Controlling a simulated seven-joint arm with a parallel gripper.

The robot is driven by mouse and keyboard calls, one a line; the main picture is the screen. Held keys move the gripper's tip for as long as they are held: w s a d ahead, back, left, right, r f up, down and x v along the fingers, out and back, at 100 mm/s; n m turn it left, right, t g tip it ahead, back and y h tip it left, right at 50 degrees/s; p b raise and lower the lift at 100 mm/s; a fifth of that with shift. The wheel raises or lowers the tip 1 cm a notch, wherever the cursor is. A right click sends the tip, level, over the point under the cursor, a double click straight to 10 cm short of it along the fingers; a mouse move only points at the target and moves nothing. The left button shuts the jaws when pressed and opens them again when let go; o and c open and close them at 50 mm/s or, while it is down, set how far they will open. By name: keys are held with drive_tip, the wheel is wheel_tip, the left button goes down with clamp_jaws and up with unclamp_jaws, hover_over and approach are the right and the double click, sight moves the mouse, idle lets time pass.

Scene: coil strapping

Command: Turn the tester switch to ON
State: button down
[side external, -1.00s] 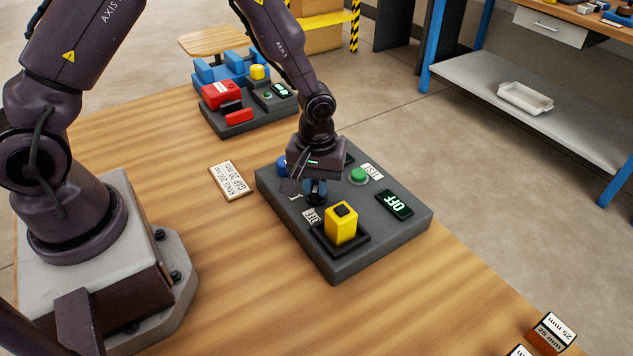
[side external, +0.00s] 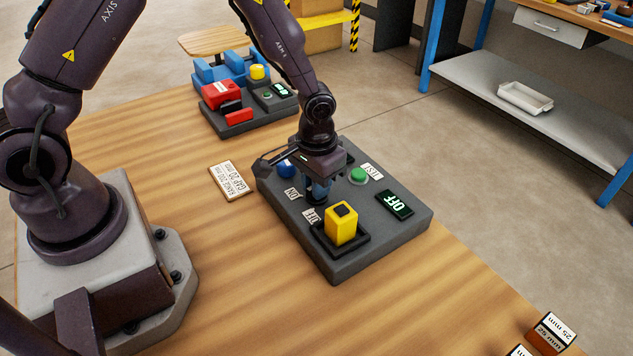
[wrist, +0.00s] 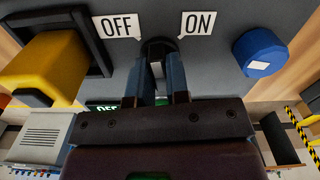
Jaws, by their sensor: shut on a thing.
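The grey tester panel (side external: 345,262) lies on the wooden table, and its display (side external: 394,204) reads OFF. The black tester switch (wrist: 155,47) shows in the wrist view between the OFF label (wrist: 118,26) and the ON label (wrist: 197,23). My gripper (wrist: 161,75) is shut on the switch, one blue-grey finger on each side of it. In the side view my gripper (side external: 319,193) points down onto the panel and hides the switch. The ON label (side external: 292,194) and OFF label (side external: 311,215) show beside it. Which label the switch points at is unclear.
A yellow block (side external: 341,228) stands in a black frame close to my gripper. A blue knob (side external: 285,167) and a green button (side external: 358,175) are also on the panel. A gap sign (side external: 230,180) lies on the table to the left. A second device (side external: 240,123) stands behind.

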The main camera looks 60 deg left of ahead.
drive_tip(key=m, duration=0.5)
drive_tip(key=shift+m, duration=0.3)
drive_tip(key=m, duration=0.5)
drive_tip(key=shift+r, duration=0.1)
idle(0.3)
drive_tip(key=c, duration=1.1)
unclamp_jaws()
wheel_tip(320, 180, up, 13)
